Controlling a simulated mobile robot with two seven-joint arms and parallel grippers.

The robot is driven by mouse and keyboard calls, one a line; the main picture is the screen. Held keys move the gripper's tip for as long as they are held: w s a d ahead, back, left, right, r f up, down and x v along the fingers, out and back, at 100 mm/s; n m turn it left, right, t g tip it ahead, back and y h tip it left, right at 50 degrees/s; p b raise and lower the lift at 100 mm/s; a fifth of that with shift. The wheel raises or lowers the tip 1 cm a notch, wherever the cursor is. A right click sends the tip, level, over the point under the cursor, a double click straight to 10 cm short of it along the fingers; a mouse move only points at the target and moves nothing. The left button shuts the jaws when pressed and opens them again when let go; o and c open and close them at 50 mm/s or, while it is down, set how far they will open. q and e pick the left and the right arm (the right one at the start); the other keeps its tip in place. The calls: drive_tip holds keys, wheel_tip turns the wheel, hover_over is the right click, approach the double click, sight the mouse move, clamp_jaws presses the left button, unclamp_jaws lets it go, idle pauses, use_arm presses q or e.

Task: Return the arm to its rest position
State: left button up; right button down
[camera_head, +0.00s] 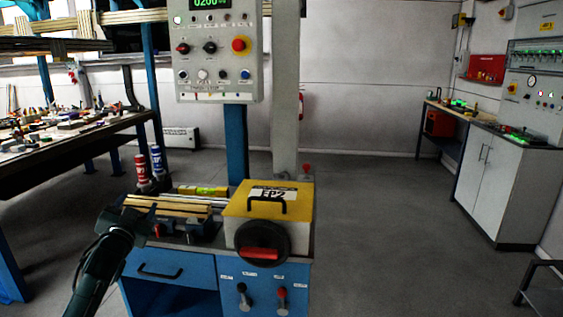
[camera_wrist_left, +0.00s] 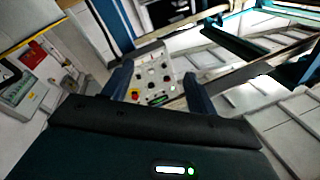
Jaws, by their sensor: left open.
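My left arm comes in from the lower left in the head view. Its gripper (camera_head: 143,214) is in front of the left end of the blue workbench, near the yellow bars and the vise. In the left wrist view the two fingers stand wide apart, and the gripper (camera_wrist_left: 158,88) is empty between them. The control panel (camera_wrist_left: 155,75) shows beyond the fingers in that tilted view. Whether the gripper touches the bench items cannot be told. My right gripper is not in view.
The blue workbench (camera_head: 163,268) carries a yellow-topped box (camera_head: 290,200), yellow bars, a level (camera_head: 203,190) and two bottles (camera_head: 150,168). The control panel (camera_head: 217,57) stands above it on a post. A cluttered table (camera_head: 75,137) is at left.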

use_arm(q)
drive_tip(key=s+d+f+g+h, duration=0.1)
drive_tip(key=s+d+f+g, duration=0.2)
drive_tip(key=f, duration=0.4)
drive_tip(key=s+d+f+n+h, duration=0.1)
drive_tip(key=s+d+f, duration=0.2)
drive_tip(key=s+f, duration=0.3)
drive_tip(key=s+d+f+g+h, duration=0.1)
drive_tip(key=s+d+f+g, duration=0.15)
drive_tip(key=f, duration=0.55)
drive_tip(key=s+d+f+g, duration=0.1)
drive_tip(key=s+d+f, duration=0.2)
drive_tip(key=s, duration=0.6)
drive_tip(key=s+d+f+g+h, duration=0.1)
drive_tip(key=s+d+f, duration=0.2)
drive_tip(key=s, duration=0.6)
drive_tip(key=s+d+f+n+g+h, duration=0.1)
drive_tip(key=s+d+f, duration=0.2)
drive_tip(key=s+d, duration=0.3)
drive_tip(key=s, duration=0.4)
drive_tip(key=shift+d, duration=0.3)
drive_tip(key=shift+f, duration=0.1)
clamp_jaws()
